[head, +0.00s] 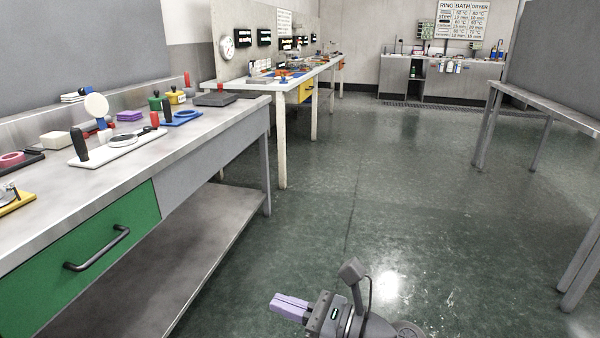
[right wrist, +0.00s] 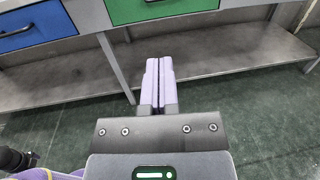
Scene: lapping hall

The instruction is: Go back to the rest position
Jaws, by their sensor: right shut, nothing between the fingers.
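My right gripper (head: 288,306) shows at the bottom of the head view, with its purple fingers pointing left. It hangs over the open floor, to the right of the workbench and apart from it. In the right wrist view its two purple fingers (right wrist: 160,80) lie together with nothing between them, so it is shut and empty. My left gripper is not in the head view.
A workbench (head: 212,123) with a green drawer (head: 90,262) and a lower shelf (head: 190,250) runs along the left. Tools and blocks lie on it. A blue drawer (right wrist: 35,27) shows in the right wrist view. Another table (head: 545,98) stands right. The floor (head: 400,190) between is clear.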

